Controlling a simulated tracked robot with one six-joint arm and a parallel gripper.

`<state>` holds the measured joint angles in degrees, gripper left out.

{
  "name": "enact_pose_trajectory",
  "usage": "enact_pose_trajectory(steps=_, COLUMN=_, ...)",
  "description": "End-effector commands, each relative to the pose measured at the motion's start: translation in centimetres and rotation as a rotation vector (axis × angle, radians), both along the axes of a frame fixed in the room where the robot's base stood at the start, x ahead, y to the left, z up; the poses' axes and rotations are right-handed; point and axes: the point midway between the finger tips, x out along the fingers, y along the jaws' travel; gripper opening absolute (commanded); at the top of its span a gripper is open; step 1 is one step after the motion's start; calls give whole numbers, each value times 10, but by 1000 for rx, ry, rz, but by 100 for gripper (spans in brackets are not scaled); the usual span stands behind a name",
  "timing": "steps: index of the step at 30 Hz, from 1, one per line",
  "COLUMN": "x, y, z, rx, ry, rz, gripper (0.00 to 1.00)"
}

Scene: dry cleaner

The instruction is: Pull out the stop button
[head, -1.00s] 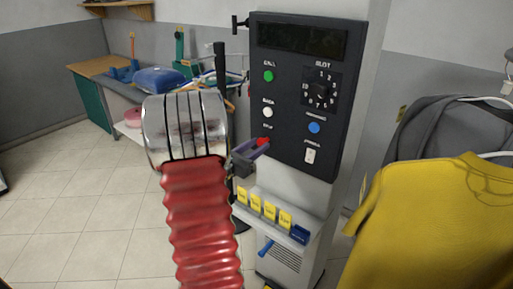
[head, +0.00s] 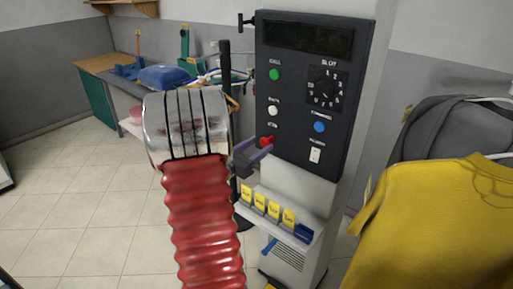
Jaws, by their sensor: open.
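The stop button is the red knob (head: 267,141) at the lower left of the dark control panel (head: 290,150), below the white button. My gripper (head: 262,153) is at the panel's lower left edge, its purple-grey fingers open just below and around the red button. Whether the fingers touch the button cannot be told. My red ribbed arm with its metal collar fills the left middle of the view.
The panel also has a green button (head: 274,74), a white button (head: 272,110), a blue button (head: 319,127), a dial (head: 324,88) and a switch (head: 315,155). A shelf with yellow tags (head: 274,209) sits below. A yellow garment (head: 440,230) hangs at right.

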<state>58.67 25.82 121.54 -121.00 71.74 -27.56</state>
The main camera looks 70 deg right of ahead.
Motion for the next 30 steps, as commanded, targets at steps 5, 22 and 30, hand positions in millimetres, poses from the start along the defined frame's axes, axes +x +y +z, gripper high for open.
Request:
enact_pose_trajectory(steps=5, x=7, y=14, z=0, rx=0, ry=0, rz=1, gripper=49)
enact_pose_trajectory(steps=22, x=44, y=94, z=0, rx=0, ry=-1, rz=5, gripper=49)
enact_pose_trajectory(steps=30, x=56, y=120, z=0, rx=0, ry=-1, rz=4, gripper=49)
